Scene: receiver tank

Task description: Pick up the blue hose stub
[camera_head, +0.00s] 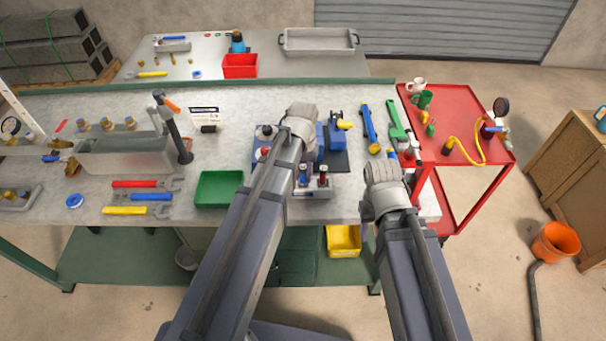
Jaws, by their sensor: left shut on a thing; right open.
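The blue hose stub (303,174) shows as a small upright blue piece beside my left forearm, over a grey holder (318,190) on the bench. A red-topped piece (323,178) stands just right of it. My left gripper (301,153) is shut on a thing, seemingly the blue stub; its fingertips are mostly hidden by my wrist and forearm. I cannot tell whether the stub is clear of the holder. My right gripper (384,190) is open near the bench's right front edge; its fingers are largely hidden by the wrist.
A green tray (219,188) lies left of my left arm, with wrenches (140,184) and a hammer (173,125) further left. A blue vise (336,135) stands beyond. A red cart (450,108) adjoins the right side. A yellow bin (343,240) sits below the bench.

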